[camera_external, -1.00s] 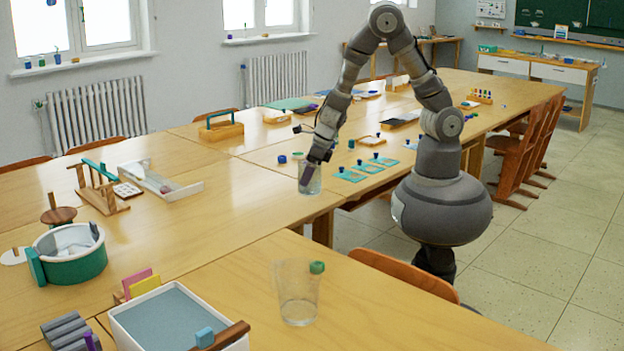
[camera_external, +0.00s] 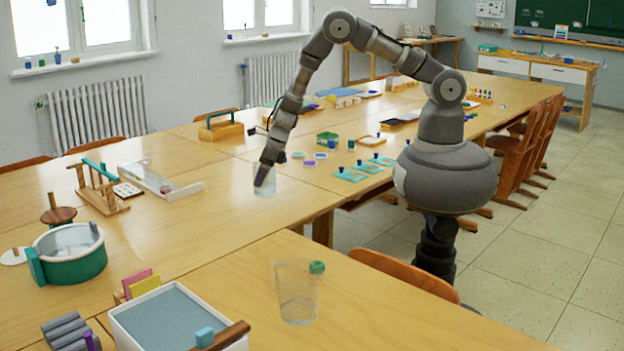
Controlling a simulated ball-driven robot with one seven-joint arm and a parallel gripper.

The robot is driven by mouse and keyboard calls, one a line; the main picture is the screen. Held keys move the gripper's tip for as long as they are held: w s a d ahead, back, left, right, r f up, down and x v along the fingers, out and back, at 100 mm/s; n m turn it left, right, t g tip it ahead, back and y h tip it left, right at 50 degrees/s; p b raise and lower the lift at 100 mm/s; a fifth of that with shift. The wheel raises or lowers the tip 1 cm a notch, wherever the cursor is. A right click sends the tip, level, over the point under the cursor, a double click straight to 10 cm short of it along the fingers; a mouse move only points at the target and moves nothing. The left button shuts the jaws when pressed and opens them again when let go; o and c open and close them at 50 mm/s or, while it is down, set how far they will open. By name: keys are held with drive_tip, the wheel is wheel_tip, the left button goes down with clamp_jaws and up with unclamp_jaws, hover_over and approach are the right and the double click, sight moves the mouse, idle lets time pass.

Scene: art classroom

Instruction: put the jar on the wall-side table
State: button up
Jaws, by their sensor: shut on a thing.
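A small clear glass jar (camera_external: 265,182) is at the end of my arm, over the wooden table (camera_external: 235,215) in the middle of the picture. My gripper (camera_external: 264,178) points down and is shut on the jar; its dark fingers cover part of the jar. I cannot tell whether the jar's base touches the tabletop. The joined tables reach back toward the wall with windows and radiators; the table part nearer that wall (camera_external: 130,155) lies beyond the jar.
A wooden frame (camera_external: 100,190) and white tray (camera_external: 160,182) stand left of the jar. Small discs and a green box (camera_external: 327,138) lie to its right. A larger clear cup (camera_external: 298,292) stands on the front table.

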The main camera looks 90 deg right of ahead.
drive_tip(key=shift+w+d+p, duration=0.1)
drive_tip(key=shift+w+p, duration=0.25)
drive_tip(key=shift+p, duration=0.05)
wheel_tip(320, 180, down, 4)
drive_tip(key=b, duration=0.3)
drive_tip(key=shift+w, duration=0.1)
drive_tip(key=shift+r, duration=0.15)
drive_tip(key=o, duration=1)
drive_tip(key=p+v, duration=0.3)
drive_tip(key=v, duration=0.9)
drive_tip(key=shift+p, duration=0.4)
